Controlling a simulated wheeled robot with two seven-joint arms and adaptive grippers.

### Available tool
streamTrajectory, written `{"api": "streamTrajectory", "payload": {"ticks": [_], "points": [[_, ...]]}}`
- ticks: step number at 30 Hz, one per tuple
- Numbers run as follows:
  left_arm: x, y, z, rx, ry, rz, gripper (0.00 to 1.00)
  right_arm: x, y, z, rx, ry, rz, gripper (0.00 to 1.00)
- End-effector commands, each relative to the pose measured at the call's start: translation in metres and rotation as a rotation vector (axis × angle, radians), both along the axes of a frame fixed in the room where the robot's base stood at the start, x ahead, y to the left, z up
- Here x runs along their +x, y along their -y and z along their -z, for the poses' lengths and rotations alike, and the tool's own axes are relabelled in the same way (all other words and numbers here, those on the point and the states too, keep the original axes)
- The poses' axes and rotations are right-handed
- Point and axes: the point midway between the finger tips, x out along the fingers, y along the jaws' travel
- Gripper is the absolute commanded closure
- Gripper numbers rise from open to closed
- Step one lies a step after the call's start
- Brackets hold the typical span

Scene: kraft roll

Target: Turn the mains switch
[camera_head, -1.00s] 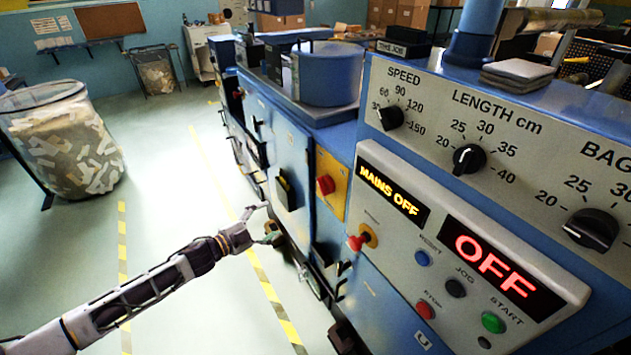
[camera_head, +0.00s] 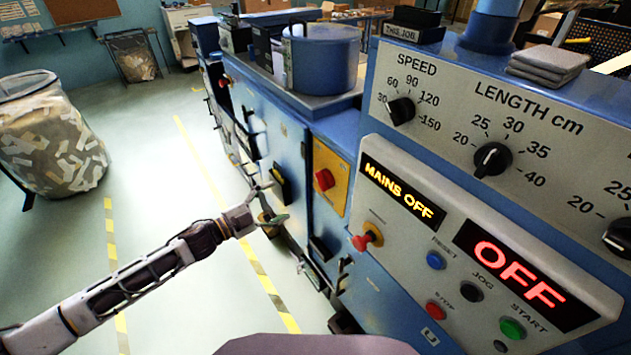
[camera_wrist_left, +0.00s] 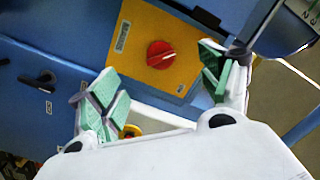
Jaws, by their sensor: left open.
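The mains switch (camera_head: 325,180) is a red rotary knob on a yellow plate (camera_head: 332,160), on the side of the blue machine. A display (camera_head: 400,190) reads MAINS OFF. In the left wrist view the red knob (camera_wrist_left: 160,54) sits on its yellow plate ahead of my fingers, with its pale mark pointing right and slightly up. My left gripper (camera_head: 272,203) is open and empty, to the left of and a little below the switch in the head view. Its green-padded fingers (camera_wrist_left: 160,80) are spread to either side of the knob, apart from it. My right gripper is not in view.
A red push knob (camera_head: 367,237) sticks out beside the sloped panel with its buttons. A black handle (camera_head: 281,183) juts from the machine door near my left gripper. A bin of paper scraps (camera_head: 50,140) stands at left. The floor between is clear.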

Motion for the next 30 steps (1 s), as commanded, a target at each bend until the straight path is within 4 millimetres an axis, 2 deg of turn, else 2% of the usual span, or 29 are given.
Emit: {"api": "streamTrajectory", "payload": {"ticks": [14,30], "points": [[-0.013,0.010,-0.009,-0.064,-0.016,0.072,0.21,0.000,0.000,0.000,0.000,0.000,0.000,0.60],[-0.012,0.012,-0.009,-0.072,-0.026,0.071,0.21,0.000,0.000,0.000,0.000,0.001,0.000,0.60]]}}
